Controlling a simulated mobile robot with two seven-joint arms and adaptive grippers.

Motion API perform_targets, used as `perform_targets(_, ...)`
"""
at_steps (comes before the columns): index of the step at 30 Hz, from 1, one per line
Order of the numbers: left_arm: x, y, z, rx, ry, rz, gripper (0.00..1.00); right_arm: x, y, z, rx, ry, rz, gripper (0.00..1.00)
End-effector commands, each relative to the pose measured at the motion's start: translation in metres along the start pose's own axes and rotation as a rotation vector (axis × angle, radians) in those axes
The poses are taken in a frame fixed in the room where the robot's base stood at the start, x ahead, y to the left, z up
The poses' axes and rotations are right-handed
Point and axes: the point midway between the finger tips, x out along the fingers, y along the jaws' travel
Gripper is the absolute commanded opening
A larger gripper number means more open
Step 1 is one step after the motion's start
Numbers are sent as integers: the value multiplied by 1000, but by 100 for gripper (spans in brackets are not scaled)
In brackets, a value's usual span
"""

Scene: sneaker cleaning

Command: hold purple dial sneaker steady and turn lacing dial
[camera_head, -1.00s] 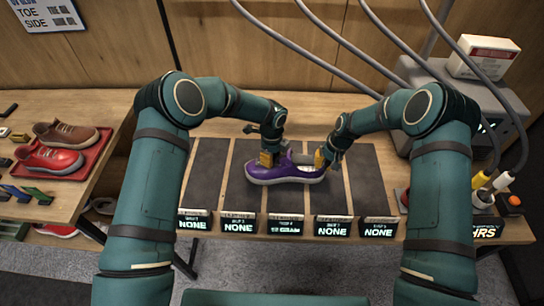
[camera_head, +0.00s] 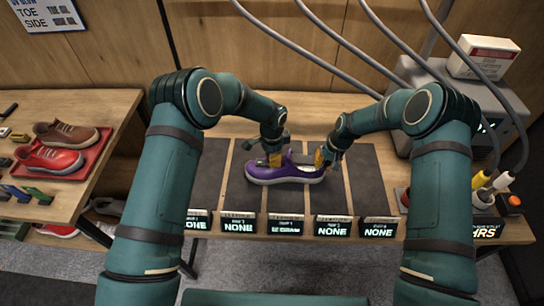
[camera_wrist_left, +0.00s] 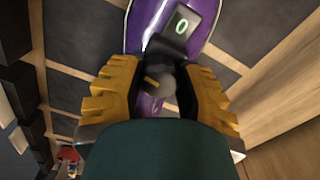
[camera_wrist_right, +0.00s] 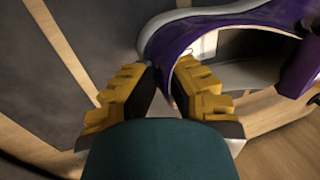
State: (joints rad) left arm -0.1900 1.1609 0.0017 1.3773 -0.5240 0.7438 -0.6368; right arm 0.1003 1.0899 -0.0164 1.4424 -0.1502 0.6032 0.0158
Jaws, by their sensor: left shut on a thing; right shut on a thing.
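The purple sneaker (camera_head: 262,174) with a pale sole lies on a dark mat in the middle of the table, toe to the left. My left gripper (camera_head: 274,160) is over its top; in the left wrist view its yellow fingers (camera_wrist_left: 160,95) are shut around the small dark lacing dial (camera_wrist_left: 158,72). A small display (camera_wrist_left: 181,25) on the shoe beside the dial reads 0. My right gripper (camera_head: 320,160) is at the heel end; in the right wrist view its fingers (camera_wrist_right: 163,75) are shut on the purple collar wall (camera_wrist_right: 180,42). The dial is hidden in the head view.
Dark mats lie in a row, with small display signs (camera_head: 285,225) along the front edge; several read NONE. A red tray (camera_head: 78,172) with a red and a brown shoe stands at left. A grey machine (camera_head: 455,95) and several bottles (camera_head: 490,185) stand at right.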

Motion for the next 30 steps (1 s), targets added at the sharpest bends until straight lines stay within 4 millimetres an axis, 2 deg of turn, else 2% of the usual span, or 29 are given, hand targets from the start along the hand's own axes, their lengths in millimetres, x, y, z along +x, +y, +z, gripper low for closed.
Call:
perform_targets(10, 0, 1, -2, -134, 3, 1, 0, 1, -1, 1, -1, -3, -1, 0)
perform_targets(26, 0, 1, -2, -156, 3, 1, 0, 1, -1, 1, -1, -4, -2, 0)
perform_targets(27, 0, 1, -2, -155, 3, 1, 48, 1, -1, 1, -1, -4, -2, 0)
perform_targets(29, 0, 1, -2, -155, 3, 1, 69, 1, -1, 1, -1, -4, -2, 0)
perform_targets(30, 0, 1, -1, -155, 2, 1, 71, 1, -1, 1, -1, -4, -2, 0)
